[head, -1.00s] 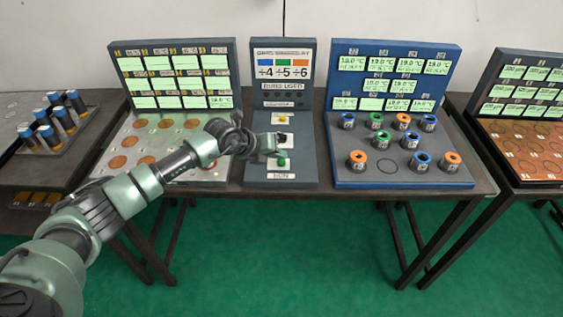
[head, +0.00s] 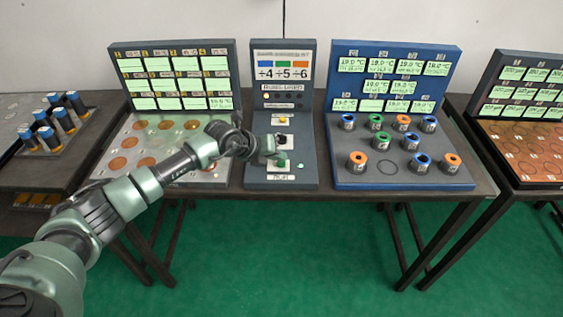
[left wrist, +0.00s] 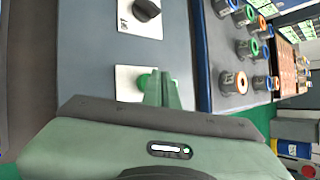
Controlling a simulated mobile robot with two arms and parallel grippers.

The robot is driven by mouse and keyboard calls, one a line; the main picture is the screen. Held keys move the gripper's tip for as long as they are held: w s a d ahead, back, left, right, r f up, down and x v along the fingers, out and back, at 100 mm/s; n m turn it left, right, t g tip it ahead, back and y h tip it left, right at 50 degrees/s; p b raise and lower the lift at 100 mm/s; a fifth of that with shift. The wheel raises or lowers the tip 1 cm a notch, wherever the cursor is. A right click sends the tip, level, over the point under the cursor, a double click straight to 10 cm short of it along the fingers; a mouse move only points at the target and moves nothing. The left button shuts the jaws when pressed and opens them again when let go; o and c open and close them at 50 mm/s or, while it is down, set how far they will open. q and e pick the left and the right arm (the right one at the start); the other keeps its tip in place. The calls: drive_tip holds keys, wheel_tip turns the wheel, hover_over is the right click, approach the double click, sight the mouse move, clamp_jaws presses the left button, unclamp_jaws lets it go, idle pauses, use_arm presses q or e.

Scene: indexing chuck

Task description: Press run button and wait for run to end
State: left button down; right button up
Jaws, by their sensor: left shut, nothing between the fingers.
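The narrow grey control panel (head: 259,172) stands in the middle of the table. Its green button (head: 281,164) is near the front, partly covered by my left gripper (head: 278,159). In the left wrist view the green button (left wrist: 147,81) sits on a white plate, and the shut fingers of my left gripper (left wrist: 163,75) are at it, empty. They overlap it in the picture; I cannot tell how far it is pressed. A pale lamp (head: 266,96) is lit at the left of a row on the upright panel. My right gripper is not in view.
A black knob (left wrist: 147,9) and a yellow button (head: 282,120) sit farther back on the panel. A blue station (head: 345,178) with several ringed cylinders stands close on the right. A station with copper discs (head: 123,162) is on the left, under my left arm.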

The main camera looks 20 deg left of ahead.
sight(279, 164)
use_arm(q)
drive_tip(key=shift+r+p, duration=0.3)
drive_tip(key=shift+r, duration=0.35)
wheel_tip(279, 164, up, 6)
drive_tip(key=p, duration=0.4)
idle(0.7)
